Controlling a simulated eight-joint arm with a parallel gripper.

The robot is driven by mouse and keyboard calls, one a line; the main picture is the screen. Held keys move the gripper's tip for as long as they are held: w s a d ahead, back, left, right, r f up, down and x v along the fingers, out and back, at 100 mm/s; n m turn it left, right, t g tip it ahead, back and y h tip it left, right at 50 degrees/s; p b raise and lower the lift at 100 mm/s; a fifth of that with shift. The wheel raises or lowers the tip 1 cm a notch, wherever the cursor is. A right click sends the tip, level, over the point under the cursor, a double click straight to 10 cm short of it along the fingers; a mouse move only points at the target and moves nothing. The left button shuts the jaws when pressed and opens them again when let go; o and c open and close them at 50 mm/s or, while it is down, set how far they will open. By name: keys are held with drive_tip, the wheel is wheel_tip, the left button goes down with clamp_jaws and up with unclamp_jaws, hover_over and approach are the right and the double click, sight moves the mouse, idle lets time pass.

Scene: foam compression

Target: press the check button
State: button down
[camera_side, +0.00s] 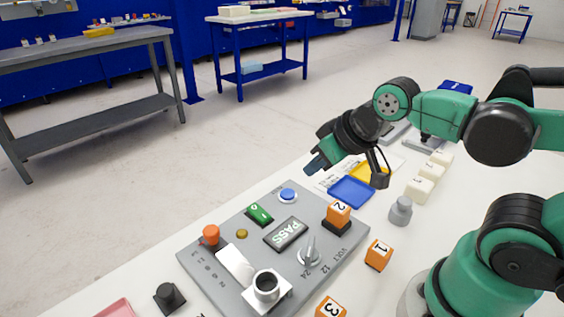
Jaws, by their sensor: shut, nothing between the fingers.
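A grey control panel (208,269) lies on the white table. It carries a blue round button (288,194) near its far edge and an orange round button (210,233) at its left. I cannot read which one is the check button. A display (285,233) between them reads PASS. An orange block marked 2 (338,213) sits on a dark seat at the panel's right. My gripper (316,164) is shut and empty, tilted down to the left. It hangs above the table, up and to the right of the blue button in the picture, apart from it.
The panel also has a green switch (260,214), a VOLT knob (309,254) and a round socket (267,284). Orange blocks 1 (378,254) and 3 (330,308), a grey weight (400,211), white blocks (425,181) and a blue tray (351,192) stand nearby.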

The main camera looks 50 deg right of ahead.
wheel_tip(320, 180, up, 4)
drive_tip(key=f+g, duration=0.1)
drive_tip(key=g, duration=0.6)
hover_over(287, 193)
drive_tip(key=shift+r, duration=0.25)
drive_tip(key=shift+f, duration=0.1)
wheel_tip(287, 193, down, 14)
drive_tip(key=shift+r, duration=0.1)
idle(0.4)
